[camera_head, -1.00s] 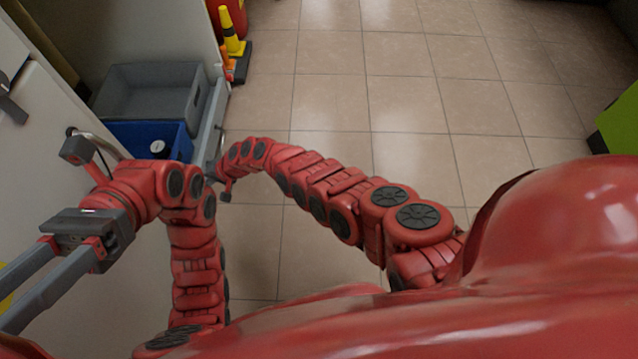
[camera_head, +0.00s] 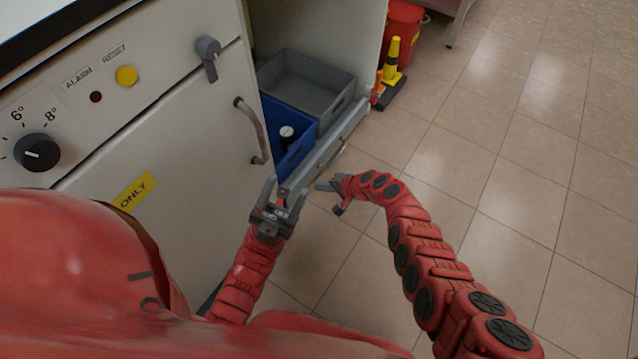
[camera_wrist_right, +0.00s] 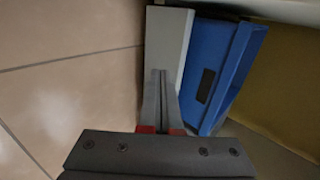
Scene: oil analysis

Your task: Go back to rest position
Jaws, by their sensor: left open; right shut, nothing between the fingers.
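My left gripper (camera_head: 287,190) is open and empty in the head view, pointing up in front of the cabinet door and just below the pulled-out drawer. My right gripper (camera_head: 322,186) is shut and empty, just right of the left one, close to the drawer's front panel (camera_head: 328,150). In the right wrist view my right gripper (camera_wrist_right: 159,76) shows its two fingers together with nothing held, over the drawer's light edge (camera_wrist_right: 166,45). The right arm curves in from the lower right; the left arm rises from the bottom.
The open drawer holds a blue bin (camera_head: 290,158), also in the right wrist view (camera_wrist_right: 222,65), with a dark bottle with a white cap (camera_head: 287,131). A grey bin (camera_head: 306,83) is behind it. A cabinet door handle (camera_head: 254,130) juts out. Cones (camera_head: 391,62) stand behind. Tiled floor (camera_head: 490,150) is clear rightward.

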